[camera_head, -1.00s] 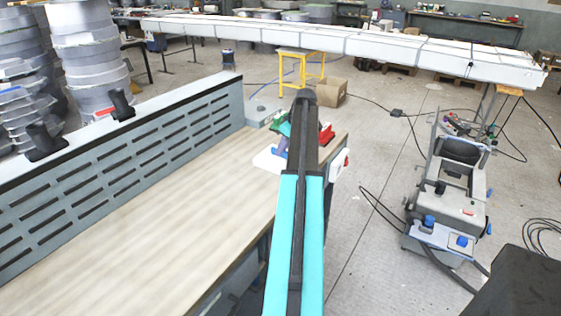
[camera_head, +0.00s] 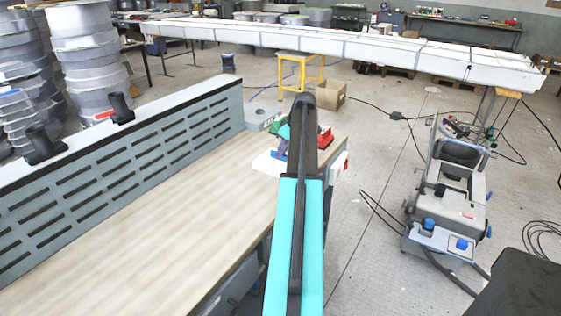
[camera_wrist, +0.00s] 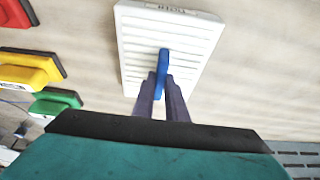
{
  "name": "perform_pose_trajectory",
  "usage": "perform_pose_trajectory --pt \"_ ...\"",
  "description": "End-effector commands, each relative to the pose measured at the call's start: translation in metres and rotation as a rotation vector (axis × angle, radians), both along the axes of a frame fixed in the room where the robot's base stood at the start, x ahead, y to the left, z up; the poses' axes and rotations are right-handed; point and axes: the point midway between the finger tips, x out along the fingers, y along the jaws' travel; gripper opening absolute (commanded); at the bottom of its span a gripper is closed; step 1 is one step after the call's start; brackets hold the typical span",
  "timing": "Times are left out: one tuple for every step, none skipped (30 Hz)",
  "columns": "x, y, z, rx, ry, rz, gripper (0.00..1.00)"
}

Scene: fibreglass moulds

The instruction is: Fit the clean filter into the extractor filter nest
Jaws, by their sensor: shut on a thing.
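The clean filter is a white slatted panel (camera_wrist: 135,50) with a blue handle (camera_wrist: 162,72), seen in the wrist view. My gripper (camera_wrist: 164,84) is shut on that handle, with its dark fingers either side. The filter is over the pale wooden bench top; I cannot tell how high. In the head view, a white edge of the filter (camera_head: 268,163) shows left of my arm, near the bench's far right end. My arm hides most of the filter and the gripper there. I cannot make out the filter nest for certain in either view.
A slotted grey panel (camera_head: 130,150) runs along the bench (camera_head: 150,230). Red (camera_wrist: 15,12), yellow (camera_wrist: 30,70) and green (camera_wrist: 55,101) blocks lie near the filter. The bench's near part is clear. A wheeled grey machine (camera_head: 450,195) stands on the floor at right.

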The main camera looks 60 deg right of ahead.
Motion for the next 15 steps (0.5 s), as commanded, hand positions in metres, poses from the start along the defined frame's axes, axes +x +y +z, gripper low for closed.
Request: perform_pose_trajectory --pt "0.0 0.0 0.0 0.0 -0.001 0.0 0.0" --pt "0.0 0.0 0.001 0.0 -0.001 0.0 0.0" --pt "0.0 0.0 0.001 0.0 -0.001 0.0 0.0" --pt "0.0 0.0 0.001 -0.001 -0.001 0.0 0.0" --pt "0.0 0.0 0.002 -0.001 -0.001 0.0 0.0" --pt "0.0 0.0 0.003 -0.001 -0.001 0.0 0.0" --pt "0.0 0.0 0.004 -0.001 -0.001 0.0 0.0" --pt "0.0 -0.001 0.005 -0.001 -0.001 0.0 0.0" --pt "0.0 -0.001 0.007 -0.001 -0.001 0.0 0.0" --pt "0.0 -0.001 0.009 -0.001 -0.001 0.0 0.0" --pt "0.0 -0.001 0.011 -0.001 -0.001 0.0 0.0" --pt "0.0 -0.001 0.014 -0.002 -0.001 -0.001 0.0" --pt "0.0 -0.001 0.016 -0.002 -0.001 -0.001 0.0" --pt "0.0 -0.001 0.02 -0.002 -0.001 -0.001 0.0" --pt "0.0 -0.001 0.024 -0.002 -0.001 -0.001 0.0"
